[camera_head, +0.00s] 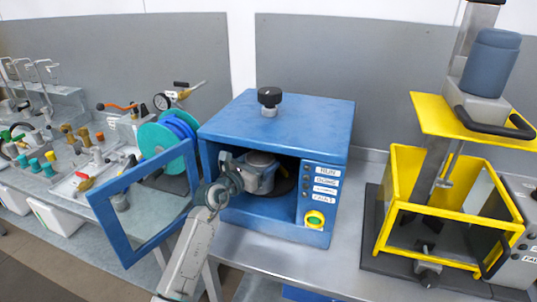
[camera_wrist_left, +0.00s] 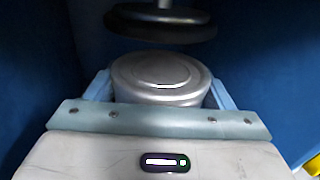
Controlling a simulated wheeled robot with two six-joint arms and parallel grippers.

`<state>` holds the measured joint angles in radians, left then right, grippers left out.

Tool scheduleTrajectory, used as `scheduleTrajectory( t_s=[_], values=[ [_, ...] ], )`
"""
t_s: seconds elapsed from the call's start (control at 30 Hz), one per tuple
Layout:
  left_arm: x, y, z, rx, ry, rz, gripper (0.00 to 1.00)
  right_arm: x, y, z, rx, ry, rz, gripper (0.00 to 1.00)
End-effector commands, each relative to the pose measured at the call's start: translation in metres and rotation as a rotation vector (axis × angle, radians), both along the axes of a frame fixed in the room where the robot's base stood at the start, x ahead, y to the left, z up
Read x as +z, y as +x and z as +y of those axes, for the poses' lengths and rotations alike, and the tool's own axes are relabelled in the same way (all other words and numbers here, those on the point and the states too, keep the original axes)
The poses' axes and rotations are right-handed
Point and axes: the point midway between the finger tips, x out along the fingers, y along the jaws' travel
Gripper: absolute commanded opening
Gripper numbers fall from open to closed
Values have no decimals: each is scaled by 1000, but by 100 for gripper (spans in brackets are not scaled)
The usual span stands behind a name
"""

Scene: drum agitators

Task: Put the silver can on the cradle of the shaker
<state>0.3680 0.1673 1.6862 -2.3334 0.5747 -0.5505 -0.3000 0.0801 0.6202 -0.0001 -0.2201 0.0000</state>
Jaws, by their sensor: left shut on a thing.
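The silver can (camera_head: 261,163) is inside the blue shaker (camera_head: 275,128), seen through its open front. My left gripper (camera_head: 256,180) reaches into the shaker and is shut on the can. In the left wrist view the can (camera_wrist_left: 160,76) sits upright between the fingers of my left gripper (camera_wrist_left: 158,92). A dark round clamp plate (camera_wrist_left: 161,24) hangs above and just behind it. A dark round cradle (camera_head: 285,186) shows partly beside and under the can. I cannot tell whether the can touches it. My right gripper is not in view.
The shaker's blue framed door (camera_head: 113,226) stands open to the left. A black knob (camera_head: 269,97) tops the shaker. Labels and a green-yellow button (camera_head: 315,218) are on its front right. A yellow-framed machine (camera_head: 384,215) stands at the right. Valves and fittings crowd the left bench.

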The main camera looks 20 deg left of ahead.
Motion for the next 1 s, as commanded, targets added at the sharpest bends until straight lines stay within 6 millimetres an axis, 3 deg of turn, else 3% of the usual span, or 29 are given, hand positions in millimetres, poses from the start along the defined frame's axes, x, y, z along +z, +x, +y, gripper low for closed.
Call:
scheduleTrajectory(
  t_s=[0.3, 0.4, 0.8, 0.83, 0.9, 1.0],
  values=[
    [4, 43, -16, 0, -3, -2, 40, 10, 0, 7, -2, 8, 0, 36],
    [2, 42, -15, 0, -2, -2, 40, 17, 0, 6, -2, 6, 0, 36],
    [-5, 41, -15, 1, 0, -2, 40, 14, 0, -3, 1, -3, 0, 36],
    [-5, 41, -15, 0, 1, 0, 82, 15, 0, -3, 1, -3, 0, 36],
    [-5, 41, -15, 0, 1, 0, 95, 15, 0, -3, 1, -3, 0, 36],
    [-5, 41, -15, 0, 1, 0, 98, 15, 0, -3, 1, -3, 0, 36]
  ],
)
